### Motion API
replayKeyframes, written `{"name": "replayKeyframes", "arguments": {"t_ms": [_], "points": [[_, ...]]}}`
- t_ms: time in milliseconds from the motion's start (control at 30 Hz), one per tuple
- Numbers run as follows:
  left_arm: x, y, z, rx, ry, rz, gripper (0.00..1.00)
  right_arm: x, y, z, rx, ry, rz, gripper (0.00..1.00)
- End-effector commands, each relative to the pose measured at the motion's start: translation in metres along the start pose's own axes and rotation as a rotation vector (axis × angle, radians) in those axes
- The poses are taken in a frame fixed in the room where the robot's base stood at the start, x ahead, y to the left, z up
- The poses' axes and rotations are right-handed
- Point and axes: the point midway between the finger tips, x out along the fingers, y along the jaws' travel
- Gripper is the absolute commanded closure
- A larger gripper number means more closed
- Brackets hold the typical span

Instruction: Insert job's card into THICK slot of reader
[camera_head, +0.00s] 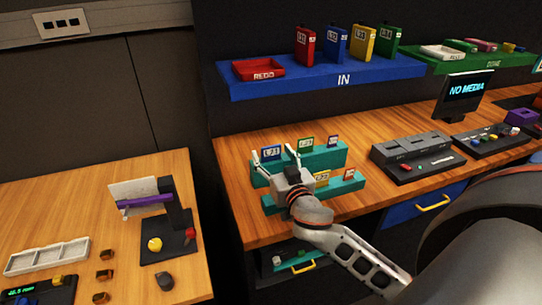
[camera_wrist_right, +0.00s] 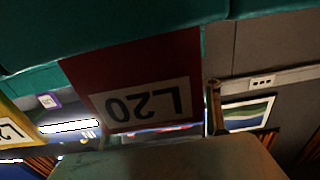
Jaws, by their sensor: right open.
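The card reader (camera_head: 412,148) is a grey block with slots on top, on the right part of the bench. A teal stepped rack (camera_head: 325,158) holds the cards. Its back row has a blue L21 card (camera_head: 271,153), a green card (camera_head: 306,145) and a small card (camera_head: 333,141). Its front row has a yellow L22 card (camera_head: 321,177) and a small red card (camera_head: 349,174). My right gripper (camera_head: 276,157) is open at the rack's left end. A red L20 card (camera_wrist_right: 135,85) shows large and upside down in the wrist view; the gripper hides it in the head view. No grip is visible.
A NO MEDIA screen (camera_head: 467,90) stands behind the reader. A blue IN shelf (camera_head: 330,82) above the rack carries a red REDO tray (camera_head: 258,69) and several coloured boxes. A button panel (camera_head: 495,139) sits right of the reader. Bare wood lies between rack and reader.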

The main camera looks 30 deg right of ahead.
Motion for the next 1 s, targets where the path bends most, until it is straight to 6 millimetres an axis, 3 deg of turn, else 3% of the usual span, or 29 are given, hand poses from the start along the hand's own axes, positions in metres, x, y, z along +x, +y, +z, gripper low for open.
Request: {"name": "replayKeyframes", "arguments": {"t_ms": [267,400,433,767,1000], "points": [[0.001,-0.002,0.002,0.000,-0.004,-0.004,0.60,0.002,0.000,0.001,0.001,-0.001,0.000,0.42],[0.001,-0.002,0.002,-0.001,-0.004,-0.004,0.60,0.002,0.000,0.001,0.001,-0.001,0.000,0.78],[0.001,-0.002,0.002,-0.002,-0.005,-0.004,0.60,0.002,0.000,0.001,0.001,-0.001,0.000,0.81],[0.000,-0.001,0.004,-0.003,-0.007,-0.003,0.60,0.002,0.000,-0.001,0.001,0.000,0.000,0.81],[-0.002,-0.002,0.002,-0.003,-0.010,-0.004,0.60,0.002,0.000,-0.019,0.004,0.002,0.001,0.81]]}}
